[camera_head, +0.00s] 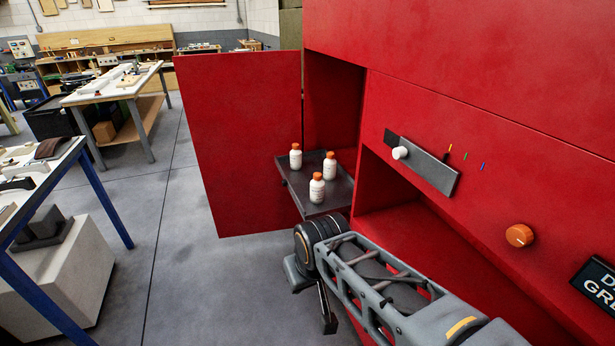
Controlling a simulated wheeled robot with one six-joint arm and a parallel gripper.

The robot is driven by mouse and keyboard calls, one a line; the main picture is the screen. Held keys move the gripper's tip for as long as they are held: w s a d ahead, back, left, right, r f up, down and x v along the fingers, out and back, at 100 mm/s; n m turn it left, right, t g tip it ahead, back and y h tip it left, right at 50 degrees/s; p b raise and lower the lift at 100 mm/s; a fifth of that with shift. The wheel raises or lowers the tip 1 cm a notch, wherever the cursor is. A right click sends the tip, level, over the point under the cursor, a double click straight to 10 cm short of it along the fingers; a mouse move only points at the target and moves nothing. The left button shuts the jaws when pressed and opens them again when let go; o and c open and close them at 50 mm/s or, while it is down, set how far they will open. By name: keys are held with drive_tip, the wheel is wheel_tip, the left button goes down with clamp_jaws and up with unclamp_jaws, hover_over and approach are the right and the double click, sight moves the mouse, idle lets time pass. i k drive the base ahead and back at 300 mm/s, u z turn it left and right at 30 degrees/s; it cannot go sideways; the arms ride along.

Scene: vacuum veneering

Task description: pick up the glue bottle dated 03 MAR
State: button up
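Three white bottles with orange caps stand upright on a dark pull-out tray (338,203) in an opening of the red cabinet. One bottle (295,158) is at the back left, one (329,168) at the right, and one (317,190) at the front. Their labels are too small to read, so I cannot tell which is dated 03 MAR. My arm reaches in from the lower right, its end just in front of the tray. A dark finger-like part of my gripper (326,308) points down there, below tray level. No bottle is seen in it, and its opening is unclear.
The red cabinet door (245,140) stands open left of the tray. The red cabinet body (480,90) with an orange knob (519,236) fills the right. A blue-legged table (95,185) is at the left; floor between is clear.

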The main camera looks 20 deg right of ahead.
sight(329, 163)
drive_tip(key=u, duration=0.55)
drive_tip(key=i, duration=2.7)
drive_tip(key=z, duration=2.7)
